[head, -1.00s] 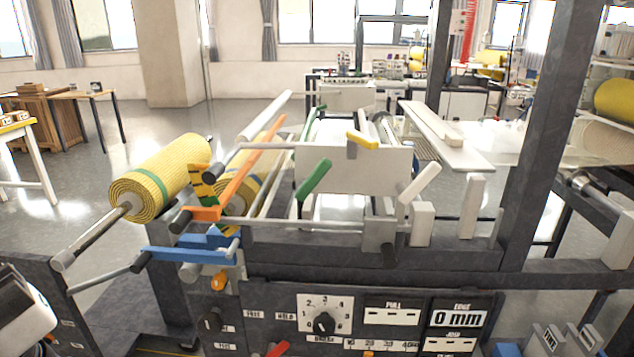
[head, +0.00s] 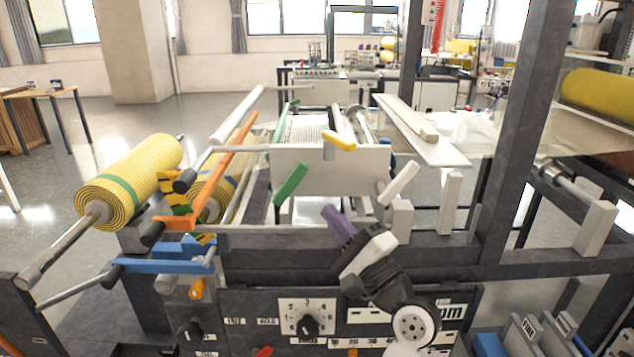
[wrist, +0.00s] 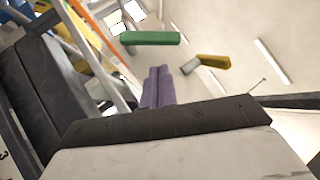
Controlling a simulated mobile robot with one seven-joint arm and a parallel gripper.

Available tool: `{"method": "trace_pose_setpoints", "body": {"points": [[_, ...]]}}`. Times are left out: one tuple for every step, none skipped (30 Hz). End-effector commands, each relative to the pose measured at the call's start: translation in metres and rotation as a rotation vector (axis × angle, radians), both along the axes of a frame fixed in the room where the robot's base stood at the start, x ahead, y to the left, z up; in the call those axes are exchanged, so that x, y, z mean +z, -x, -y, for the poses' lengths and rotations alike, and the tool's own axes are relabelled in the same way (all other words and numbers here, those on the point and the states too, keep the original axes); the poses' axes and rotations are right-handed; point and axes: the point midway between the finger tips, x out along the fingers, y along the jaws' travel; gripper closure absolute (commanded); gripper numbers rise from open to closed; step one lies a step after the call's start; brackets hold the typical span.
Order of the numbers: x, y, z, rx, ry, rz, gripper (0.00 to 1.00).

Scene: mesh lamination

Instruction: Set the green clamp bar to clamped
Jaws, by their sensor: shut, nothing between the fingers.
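The green clamp bar's handle (head: 291,183) tilts up to the right at the left end of the pale panel on the machine's front. It also shows in the wrist view as a green bar (wrist: 150,38) lying across the upper middle. A thin green strip (head: 284,121) runs behind it. My gripper (head: 331,211) has purple fingers, shut together and empty. They point up and left, in the picture to the lower right of the green handle and apart from it. In the wrist view the fingers (wrist: 158,72) appear below the green bar.
A yellow handle (head: 340,141) and a white handle (head: 399,183) stand to the right of the green one. An orange bar (head: 232,158), a blue lever (head: 165,263) and a yellow roll (head: 132,178) lie to the left. A dark upright post (head: 515,130) stands at the right.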

Motion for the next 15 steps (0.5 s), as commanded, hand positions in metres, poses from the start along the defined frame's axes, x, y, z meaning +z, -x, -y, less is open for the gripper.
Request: {"method": "trace_pose_setpoints", "body": {"points": [[-0.006,0.006,0.021,0.02,-0.041,-0.043,1.0],[-0.009,0.011,0.031,0.036,-0.063,-0.064,1.0],[-0.013,0.016,0.041,0.055,-0.09,-0.088,1.0],[-0.015,0.019,0.048,0.068,-0.108,-0.103,1.0],[-0.017,0.023,0.053,0.078,-0.122,-0.115,1.0],[-0.019,0.026,0.058,0.09,-0.137,-0.127,1.0],[-0.02,0.029,0.062,0.097,-0.146,-0.134,1.0],[-0.021,0.03,0.064,0.104,-0.153,-0.14,1.0],[-0.021,0.032,0.066,0.109,-0.158,-0.145,1.0],[-0.022,0.033,0.067,0.111,-0.161,-0.147,1.0],[-0.022,0.033,0.067,0.113,-0.162,-0.148,1.0],[-0.022,0.033,0.067,0.113,-0.163,-0.148,1.0],[-0.022,0.033,0.067,0.114,-0.163,-0.148,1.0],[-0.022,0.033,0.067,0.114,-0.163,-0.148,1.0],[-0.022,0.033,0.067,0.114,-0.162,-0.147,1.0]]}}
